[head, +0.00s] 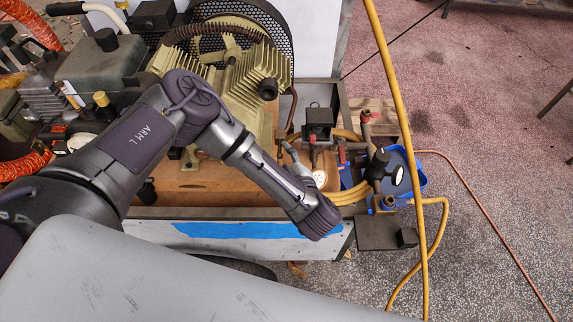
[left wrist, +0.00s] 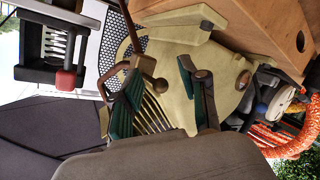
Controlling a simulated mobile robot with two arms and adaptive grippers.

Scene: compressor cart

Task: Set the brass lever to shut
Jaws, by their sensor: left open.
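My left arm reaches in from the left in the head view. Its gripper (head: 292,157) is partly hidden by the wrist, beside the valve fittings at the cart's right end. In the left wrist view the two green-sided fingers of that gripper (left wrist: 160,95) stand apart, with nothing held. A small brass-coloured knob (left wrist: 147,64) shows just beyond them. I cannot tell whether it belongs to the brass lever. Red-handled fittings (head: 366,117) stand upright right of the gripper in the head view. No brass lever can be picked out surely, nor its setting.
The tan finned compressor (head: 250,80) stands behind my gripper. A pressure gauge (head: 320,179) and a black box (head: 319,117) are close by. A blue tray (head: 418,180) sits at the cart's right end. A yellow hose (head: 397,125) crosses in front. Open floor (head: 490,130) lies right.

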